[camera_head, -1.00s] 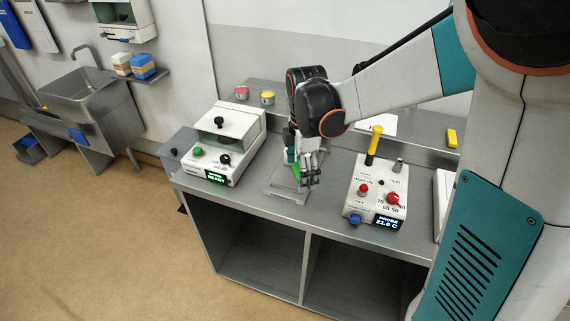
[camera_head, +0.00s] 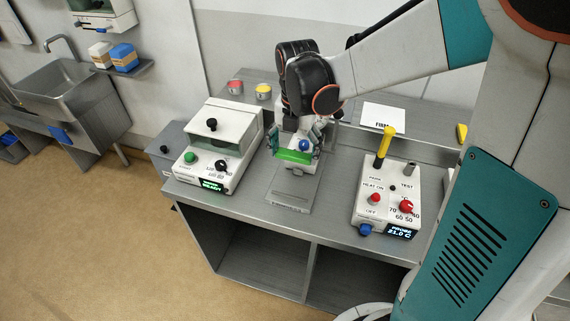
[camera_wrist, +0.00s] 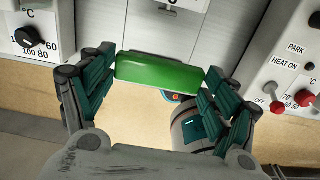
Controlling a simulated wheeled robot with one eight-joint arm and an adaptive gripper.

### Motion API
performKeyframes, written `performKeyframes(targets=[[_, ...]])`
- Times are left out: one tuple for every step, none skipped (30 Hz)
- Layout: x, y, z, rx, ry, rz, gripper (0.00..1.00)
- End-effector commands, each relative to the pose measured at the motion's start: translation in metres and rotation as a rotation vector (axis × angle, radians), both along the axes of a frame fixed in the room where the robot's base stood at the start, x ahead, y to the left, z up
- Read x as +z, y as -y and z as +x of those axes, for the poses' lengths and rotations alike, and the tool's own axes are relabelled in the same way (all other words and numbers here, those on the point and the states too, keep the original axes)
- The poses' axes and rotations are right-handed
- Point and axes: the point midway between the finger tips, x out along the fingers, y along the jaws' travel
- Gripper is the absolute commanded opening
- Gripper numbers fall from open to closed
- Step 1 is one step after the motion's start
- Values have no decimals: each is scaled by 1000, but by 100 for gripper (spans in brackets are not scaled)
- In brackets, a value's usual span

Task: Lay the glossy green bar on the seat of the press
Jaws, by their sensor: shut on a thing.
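The glossy green bar (camera_head: 294,156) is held crosswise in my gripper (camera_head: 296,150), above the middle of the bench. In the wrist view the bar (camera_wrist: 158,74) spans the gap between the teal fingers of my gripper (camera_wrist: 160,82), which press on its two ends. A grey metal base plate (camera_head: 290,197), which looks like part of the press, lies on the bench below and in front of the bar. My gripper and the bar hide much of what stands behind it, where a blue knob (camera_head: 304,145) shows. I cannot clearly make out the seat.
A white lidded unit (camera_head: 222,140) with green and black knobs stands left of the plate. A white control box (camera_head: 386,200) with a yellow handle (camera_head: 385,146) stands to the right. Red (camera_head: 235,87) and yellow (camera_head: 263,92) round pieces sit at the back.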

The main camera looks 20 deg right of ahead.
Motion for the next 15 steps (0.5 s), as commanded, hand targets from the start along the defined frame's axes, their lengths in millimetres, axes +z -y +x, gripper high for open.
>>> performKeyframes(targets=[[-16,0,0,0,0,0,56],[-24,0,0,-1,0,0,56],[-33,0,1,-1,0,0,56],[-40,0,0,-1,0,0,56],[-47,0,0,-1,0,0,56],[-56,0,0,-1,0,0,56],[-61,0,0,-1,0,0,56],[-66,0,0,-1,0,0,56],[-72,0,0,-1,0,0,56],[-75,0,0,-2,0,0,56],[-78,0,0,-2,0,0,56],[-81,0,0,-2,0,0,56],[-82,0,0,-2,0,0,56],[-83,0,0,-2,0,0,56],[-85,0,0,-2,0,0,56]])
